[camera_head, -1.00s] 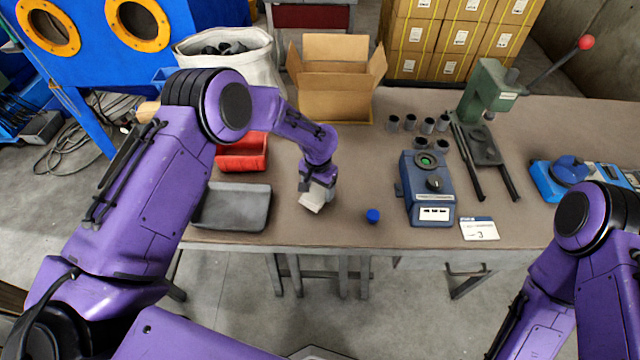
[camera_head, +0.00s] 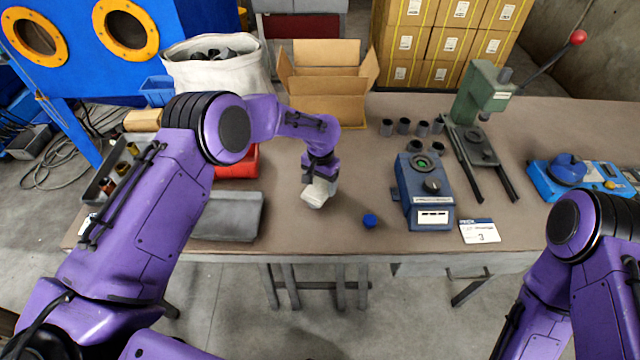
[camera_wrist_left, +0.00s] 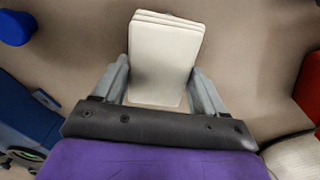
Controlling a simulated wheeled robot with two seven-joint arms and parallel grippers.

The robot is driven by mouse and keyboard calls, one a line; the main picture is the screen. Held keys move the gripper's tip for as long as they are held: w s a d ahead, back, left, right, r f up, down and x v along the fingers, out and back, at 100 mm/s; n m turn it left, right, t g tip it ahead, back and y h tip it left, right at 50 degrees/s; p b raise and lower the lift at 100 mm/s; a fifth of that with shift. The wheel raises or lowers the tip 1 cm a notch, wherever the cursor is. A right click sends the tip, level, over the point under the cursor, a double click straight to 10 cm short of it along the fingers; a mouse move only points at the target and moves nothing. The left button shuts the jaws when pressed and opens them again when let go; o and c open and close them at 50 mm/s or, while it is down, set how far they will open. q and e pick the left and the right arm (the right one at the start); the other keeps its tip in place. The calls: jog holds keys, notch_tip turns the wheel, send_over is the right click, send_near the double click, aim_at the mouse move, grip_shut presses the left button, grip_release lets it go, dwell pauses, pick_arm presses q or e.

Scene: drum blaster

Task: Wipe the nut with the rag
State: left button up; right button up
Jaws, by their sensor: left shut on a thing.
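My left gripper (camera_head: 318,182) is shut on a folded white rag (camera_head: 315,194), near the middle of the workbench. In the left wrist view the layered white rag (camera_wrist_left: 163,60) sits between the two fingers (camera_wrist_left: 160,88). I cannot tell whether it touches the bench. A small blue piece (camera_head: 370,221), possibly the nut, stands on the bench to the right of the rag and apart from it. It also shows at the upper left of the left wrist view (camera_wrist_left: 15,27). My right gripper is out of view; only its arm shows at the right.
A blue device (camera_head: 427,212) and a number card (camera_head: 480,231) stand right of the blue piece. A red tray (camera_head: 240,168) and a grey tray (camera_head: 228,217) lie left. An open cardboard box (camera_head: 326,108) is behind. A green press (camera_head: 482,92) stands at back right.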

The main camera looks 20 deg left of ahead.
aim_at(314, 193)
pick_arm(q)
jog(key=shift+s+a+r+p, duration=0.1)
jog(key=shift+s+r+p, duration=0.1)
jog(key=shift+s+p, duration=0.2)
jog(key=shift+s+a+p, duration=0.2)
jog(key=shift+s+p, duration=0.5)
jog(key=shift+p, duration=0.05)
jog(key=shift+s+a+f+p, duration=0.1)
jog(key=shift+s+a+p, duration=0.05)
jog(key=shift+s+p, duration=0.3)
jog(key=shift+s+a+f+p, duration=0.15)
jog(key=shift+s+p, duration=0.15)
jog(key=shift+s, duration=0.25)
jog(key=shift+w+d+f+b, duration=0.15)
jog(key=shift+w+b, duration=0.35)
jog(key=shift+b, duration=0.2)
jog(key=shift+w+d+b, duration=0.15)
jog(key=shift+w+b, duration=0.35)
jog(key=shift+w, duration=0.05)
jog(key=shift+w+d+b, duration=0.15)
jog(key=shift+w+b, duration=0.3)
jog(key=shift+w, duration=0.05)
jog(key=shift+w+d+b, duration=0.15)
jog(key=shift+w+b, duration=0.25)
jog(key=shift+w, duration=0.2)
jog(key=shift+r, duration=0.2)
